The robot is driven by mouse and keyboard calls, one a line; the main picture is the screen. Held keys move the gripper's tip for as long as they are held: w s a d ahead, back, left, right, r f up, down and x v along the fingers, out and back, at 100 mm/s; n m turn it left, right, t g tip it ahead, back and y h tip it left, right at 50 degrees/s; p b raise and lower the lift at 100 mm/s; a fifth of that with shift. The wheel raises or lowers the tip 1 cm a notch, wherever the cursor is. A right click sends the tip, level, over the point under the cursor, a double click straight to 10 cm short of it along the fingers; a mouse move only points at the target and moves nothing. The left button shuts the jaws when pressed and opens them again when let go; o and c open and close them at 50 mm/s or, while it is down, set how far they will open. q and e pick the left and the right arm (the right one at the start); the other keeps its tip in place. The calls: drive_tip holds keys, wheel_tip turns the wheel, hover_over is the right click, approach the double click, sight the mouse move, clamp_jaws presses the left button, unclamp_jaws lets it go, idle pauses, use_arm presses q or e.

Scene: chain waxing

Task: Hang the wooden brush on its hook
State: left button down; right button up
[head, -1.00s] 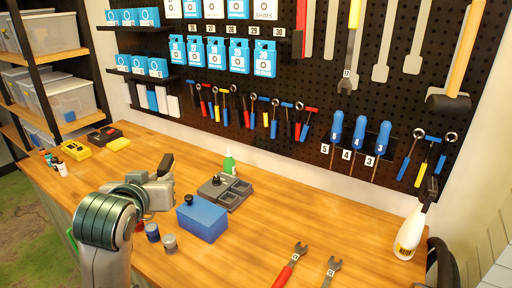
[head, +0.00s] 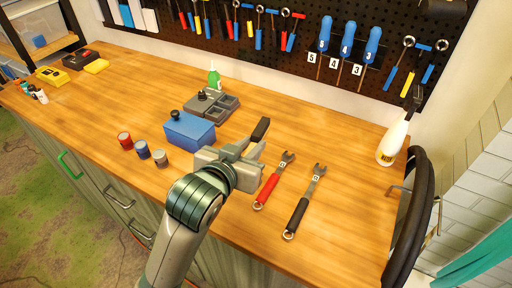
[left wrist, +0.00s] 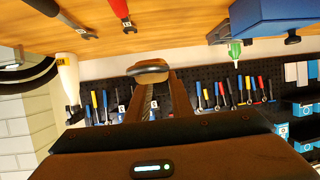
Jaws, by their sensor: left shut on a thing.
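My left gripper (head: 246,151) is above the front middle of the workbench, right of the blue box. Its jaws are shut on a small dark oblong thing (head: 260,129), which I take for the brush. In the left wrist view, a rounded brownish end (left wrist: 148,69) shows at the fingertips (left wrist: 150,90); wood and bristles cannot be made out clearly. The black pegboard (head: 285,48) stands behind the bench, with several tools hanging on it. I cannot tell which hook is the brush's. My right gripper is not in view.
A blue box (head: 190,130), a grey tray (head: 228,104) and small cans (head: 142,150) stand left of the gripper. Red (head: 268,190) and black (head: 298,214) wrenches lie to its right. A white bottle (head: 393,143) stands at the right end.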

use_arm(q)
drive_tip(key=s+d+f+m+h, duration=0.1)
drive_tip(key=s+d, duration=0.2)
drive_tip(key=d, duration=0.2)
drive_tip(key=shift+s+f+g, duration=0.3)
drive_tip(key=shift+f, duration=0.05)
drive_tip(key=w+a+f, duration=0.2)
drive_tip(key=w+a+f+p, duration=0.1)
drive_tip(key=w+a+f, duration=0.1)
drive_tip(key=w+a, duration=0.1)
drive_tip(key=w+a+f+p, duration=0.1)
drive_tip(key=w+a+f, duration=0.2)
drive_tip(key=shift+w+a, duration=0.1)
drive_tip(key=shift+a, duration=0.1)
drive_tip(key=shift+f, duration=0.4)
wheel_tip(320, 180, down, 2)
drive_tip(key=shift+f+p, duration=0.1)
drive_tip(key=shift+p, duration=0.9)
drive_tip(key=shift+f, duration=0.3)
